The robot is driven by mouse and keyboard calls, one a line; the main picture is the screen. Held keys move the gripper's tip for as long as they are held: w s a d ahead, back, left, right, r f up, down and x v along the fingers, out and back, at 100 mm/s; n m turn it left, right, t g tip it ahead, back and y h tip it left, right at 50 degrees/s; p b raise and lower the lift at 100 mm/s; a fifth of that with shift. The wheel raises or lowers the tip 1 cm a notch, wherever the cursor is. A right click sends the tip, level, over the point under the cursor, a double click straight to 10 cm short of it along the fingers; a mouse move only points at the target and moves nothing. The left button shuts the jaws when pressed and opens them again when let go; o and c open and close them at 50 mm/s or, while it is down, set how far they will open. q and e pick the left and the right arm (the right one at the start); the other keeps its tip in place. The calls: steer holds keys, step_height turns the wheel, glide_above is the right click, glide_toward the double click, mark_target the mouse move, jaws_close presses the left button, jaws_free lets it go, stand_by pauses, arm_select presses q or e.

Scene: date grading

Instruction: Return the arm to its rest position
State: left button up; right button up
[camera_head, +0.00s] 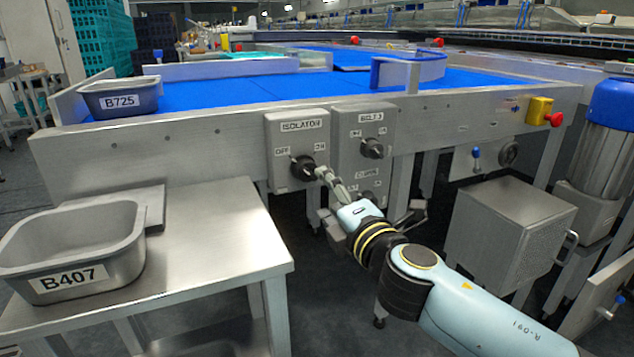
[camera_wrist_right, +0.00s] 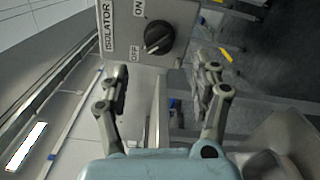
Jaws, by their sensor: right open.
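My right arm (camera_head: 480,310) reaches in from the lower right of the head view. Its gripper (camera_head: 336,188) is in front of the conveyor's control boxes, close to the isolator knob (camera_head: 302,167). In the right wrist view the two fingers of the gripper (camera_wrist_right: 162,78) stand wide apart with nothing between them. The black isolator knob (camera_wrist_right: 159,37) shows beyond the fingertips, apart from them, on a grey box (camera_wrist_right: 117,42) marked OFF and ON. My left gripper is not in view.
A second control box (camera_head: 375,120) with a black knob stands right of the isolator. A steel table (camera_head: 215,225) with bin B407 (camera_head: 125,262) is at left. Bin B725 (camera_head: 120,98) sits by the blue belt (camera_head: 235,90). A grey cabinet (camera_head: 510,230) stands to the right.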

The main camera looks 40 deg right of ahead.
steer(key=shift+v, duration=1.2)
steer(key=s+f+m+g+p, duration=0.25)
steer(key=s+f, duration=0.25)
steer(key=f, duration=0.4)
steer(key=s+d+f+m+g+y+p, duration=0.15)
steer(key=s+f+g, duration=0.3)
steer(key=f, duration=0.55)
steer(key=s+f+m+g+h+p, duration=0.1)
steer(key=s+f+m+g+p, duration=0.15)
steer(key=s+f, duration=0.45)
steer(key=s+a+f+m+g, duration=0.1)
steer(key=s+f, duration=0.4)
steer(key=s, duration=0.5)
steer(key=s+a+f+m+g+y+p, duration=0.1)
steer(key=s+f+m+g, duration=0.3)
steer(key=s, duration=0.6)
steer(key=s+a+f+m+g+y, duration=0.1)
steer(key=s+a+f+m+g, duration=0.1)
steer(key=s+f+m, duration=0.4)
steer(key=s+f, duration=0.1)
steer(key=s, duration=0.3)
steer(key=shift+s+f+g+p, duration=0.25)
steer(key=shift+g+p, duration=0.05)
steer(key=shift+g, duration=0.05)
